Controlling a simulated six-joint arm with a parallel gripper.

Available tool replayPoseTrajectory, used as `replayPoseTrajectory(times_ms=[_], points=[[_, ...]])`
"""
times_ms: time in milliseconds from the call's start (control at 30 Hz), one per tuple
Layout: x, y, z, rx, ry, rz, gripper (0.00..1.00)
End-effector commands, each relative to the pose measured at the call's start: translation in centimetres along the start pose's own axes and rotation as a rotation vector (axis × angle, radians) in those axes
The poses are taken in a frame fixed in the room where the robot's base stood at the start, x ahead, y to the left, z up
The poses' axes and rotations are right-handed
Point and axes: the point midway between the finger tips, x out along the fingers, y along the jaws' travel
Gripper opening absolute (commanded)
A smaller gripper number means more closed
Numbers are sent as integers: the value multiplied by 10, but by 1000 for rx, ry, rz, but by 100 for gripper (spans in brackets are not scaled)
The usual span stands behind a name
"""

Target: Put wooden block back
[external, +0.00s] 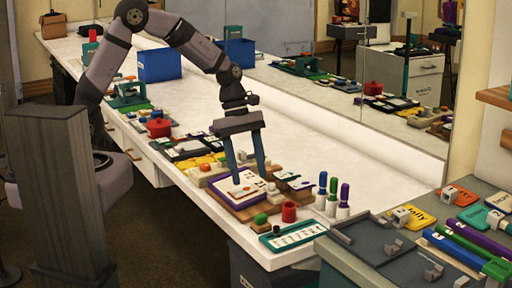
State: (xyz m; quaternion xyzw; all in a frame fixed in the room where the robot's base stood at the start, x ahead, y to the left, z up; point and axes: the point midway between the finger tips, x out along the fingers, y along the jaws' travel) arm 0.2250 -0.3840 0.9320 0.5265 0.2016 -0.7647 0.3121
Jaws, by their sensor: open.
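My gripper (250,178) points down over the front part of the white counter, its two blue fingers spread apart. The fingertips are low over a wooden board (244,213) that carries a purple-edged white card or pad (232,190). No object clearly shows held between the fingers. Small light wooden-looking pieces lie just right of and behind the fingers, including a tan piece (279,172). I cannot tell which piece is the wooden block, or whether a finger touches anything.
Green, blue and purple-topped bottles (333,195) stand right of the board. A blue bin (160,65) stands farther back. The counter's middle is clear, with a mirror behind.

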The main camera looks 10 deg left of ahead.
Motion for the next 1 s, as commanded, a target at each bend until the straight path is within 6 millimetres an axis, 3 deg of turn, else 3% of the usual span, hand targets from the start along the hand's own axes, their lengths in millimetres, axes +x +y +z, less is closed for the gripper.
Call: replayPoseTrajectory(times_ms=[167, 267, 400, 500, 600, 733, 833, 1000], points=[[-32, -14, -75, 110, 73, 37, 53], [-55, -38, -131, 213, 139, 44, 53], [-83, -92, -203, 377, 234, 15, 53], [-96, -136, -239, 487, 286, -25, 53], [-104, -177, -262, 583, 320, -72, 53], [-108, -215, -278, 674, 341, -123, 53], [-108, -232, -282, 719, 347, -147, 53], [-108, -240, -284, 745, 348, -161, 53]])
